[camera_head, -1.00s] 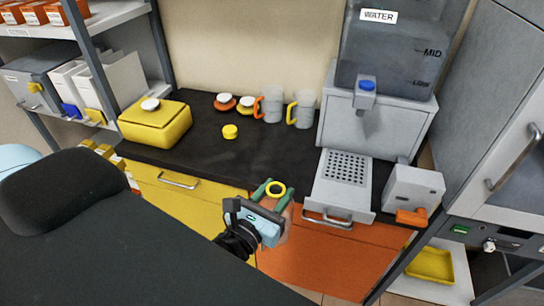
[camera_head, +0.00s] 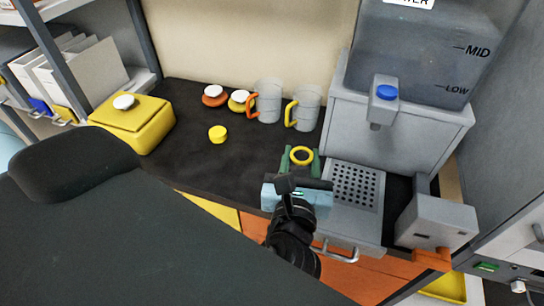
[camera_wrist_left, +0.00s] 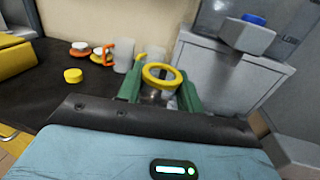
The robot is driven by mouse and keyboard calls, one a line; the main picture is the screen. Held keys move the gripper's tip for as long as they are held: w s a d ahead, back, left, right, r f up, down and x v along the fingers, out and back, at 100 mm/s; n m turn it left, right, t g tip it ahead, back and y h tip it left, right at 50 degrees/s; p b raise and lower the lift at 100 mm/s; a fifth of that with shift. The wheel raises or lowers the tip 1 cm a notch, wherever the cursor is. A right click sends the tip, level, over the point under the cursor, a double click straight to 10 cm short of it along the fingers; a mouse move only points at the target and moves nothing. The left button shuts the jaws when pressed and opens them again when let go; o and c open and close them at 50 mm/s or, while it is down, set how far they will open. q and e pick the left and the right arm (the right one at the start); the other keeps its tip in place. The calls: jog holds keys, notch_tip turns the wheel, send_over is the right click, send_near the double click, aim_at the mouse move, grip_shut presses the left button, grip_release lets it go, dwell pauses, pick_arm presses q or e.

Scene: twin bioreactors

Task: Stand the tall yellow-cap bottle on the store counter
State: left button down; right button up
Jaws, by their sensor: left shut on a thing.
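The tall bottle (camera_wrist_left: 158,95) is clear with a yellow ring at its top. In the head view this ring (camera_head: 302,155) shows between the green fingers of my left gripper (camera_head: 301,159). The left gripper is shut on the bottle, which looks about upright. It is over the dark store counter (camera_head: 190,172), just left of the dispenser's drip tray. The bottle's lower part is hidden by the gripper, so I cannot tell whether it touches the counter. A loose yellow cap (camera_head: 218,134) lies on the counter to the left. My right gripper is not in view.
Two clear mugs, orange-handled (camera_head: 267,101) and yellow-handled (camera_head: 306,108), stand behind the bottle. The water dispenser (camera_head: 410,125) and perforated drip tray (camera_head: 356,187) are right of it. A yellow box (camera_head: 132,124) stands at left. The counter's middle is mostly clear.

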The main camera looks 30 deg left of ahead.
pick_arm(q)
jog(key=shift+w+r+y, duration=0.3)
jog(key=shift+r, duration=0.1)
jog(key=shift+a, duration=0.15)
jog(key=w+a+f, duration=0.2)
jog(key=w+a, duration=0.2)
jog(key=a, duration=0.2)
jog(key=w+a+f+b, duration=0.1)
jog(key=w+a+f, duration=0.2)
jog(key=a, duration=0.4)
jog(key=shift+w, duration=0.65)
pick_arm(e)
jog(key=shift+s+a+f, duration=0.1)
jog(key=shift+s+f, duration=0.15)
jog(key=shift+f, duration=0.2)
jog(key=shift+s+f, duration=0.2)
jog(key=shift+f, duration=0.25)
pick_arm(q)
jog(key=shift+f, duration=0.1)
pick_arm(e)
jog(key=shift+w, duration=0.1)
pick_arm(q)
jog(key=c, duration=0.9)
grip_release()
jog(key=shift+f, duration=0.1)
